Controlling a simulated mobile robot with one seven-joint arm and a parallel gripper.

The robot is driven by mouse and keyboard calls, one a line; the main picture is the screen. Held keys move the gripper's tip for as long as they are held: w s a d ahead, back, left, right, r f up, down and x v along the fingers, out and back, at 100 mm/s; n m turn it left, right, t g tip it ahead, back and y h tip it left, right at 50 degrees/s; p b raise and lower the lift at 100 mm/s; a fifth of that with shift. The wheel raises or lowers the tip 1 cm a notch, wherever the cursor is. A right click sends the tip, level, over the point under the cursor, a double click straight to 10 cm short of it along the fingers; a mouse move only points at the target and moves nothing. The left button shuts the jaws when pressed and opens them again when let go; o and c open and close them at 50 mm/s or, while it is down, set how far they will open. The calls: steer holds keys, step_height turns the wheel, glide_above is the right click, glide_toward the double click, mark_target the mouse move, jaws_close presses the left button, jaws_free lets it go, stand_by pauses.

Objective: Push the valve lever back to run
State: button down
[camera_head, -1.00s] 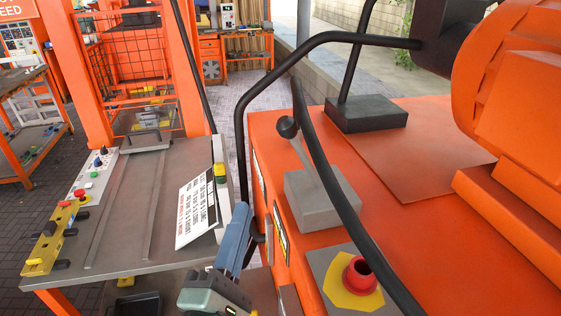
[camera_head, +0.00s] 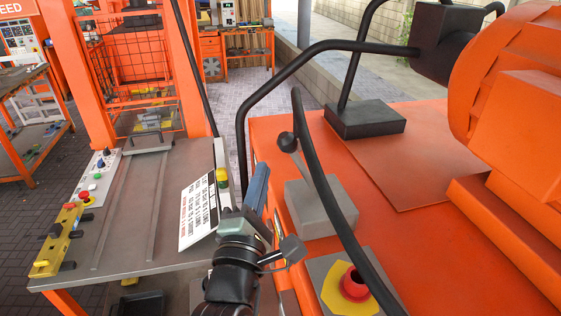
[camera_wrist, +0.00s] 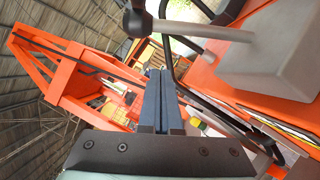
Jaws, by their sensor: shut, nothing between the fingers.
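The valve lever (camera_head: 303,160) is a grey rod with a dark ball knob (camera_head: 287,142), rising from a grey block (camera_head: 321,207) on the orange machine. The rod leans up and left in the head view. In the wrist view the lever (camera_wrist: 200,29) crosses the top, its knob (camera_wrist: 137,22) at the left end and the block (camera_wrist: 270,50) at right. My gripper (camera_head: 257,185) is left of the block in the head view, with blue fingers (camera_wrist: 158,95) shut and empty. The fingers appear apart from the lever.
A black curved rail (camera_head: 325,165) arches past the lever and block. A red emergency button (camera_head: 354,283) on a yellow plate sits in front of the block. At left is a grey table (camera_head: 125,215) with a tilted white sign (camera_head: 197,208).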

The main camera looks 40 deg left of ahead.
mark_target(304, 168)
steer(key=shift+w+d+r+p, duration=0.4)
steer(key=shift+w+d, duration=0.1)
steer(key=shift+d, duration=0.15)
steer(key=shift+w+d+r+p, duration=0.4)
steer(key=shift+w+d, duration=0.1)
steer(key=shift+d, duration=0.15)
steer(key=shift+w+d+r+m+p, duration=0.2)
steer(key=shift+m+p, duration=0.1)
steer(key=shift+p, duration=0.2)
